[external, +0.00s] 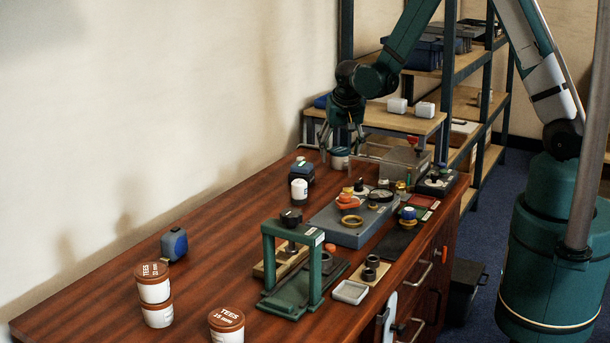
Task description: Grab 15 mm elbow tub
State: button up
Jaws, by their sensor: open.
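My gripper (342,140) is at the far end of the bench, fingers pointing down and spread open. Other white tubs have brown lids marked TEES: a stack of two (155,298) at the front left, and one tub (228,327) at the front edge of the picture.
A dark box with a green top (301,172) and a white jar (299,190) stand left of the gripper. A clear box (404,164) stands to its right. A green press frame (293,265) and a grey fixture plate (343,231) occupy the bench middle. The bench's left side is mostly clear.

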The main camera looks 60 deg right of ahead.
aim_at(340, 150)
jog(key=shift+w+d+f, duration=0.15)
jog(key=shift+d+f, duration=0.05)
jog(key=shift+f, duration=0.35)
jog(key=c, duration=1.2)
jog(key=shift+r, duration=0.1)
jog(key=shift+c, duration=0.3)
jog(key=shift+r+p, duration=1.25)
jog(key=shift+r, duration=3.7)
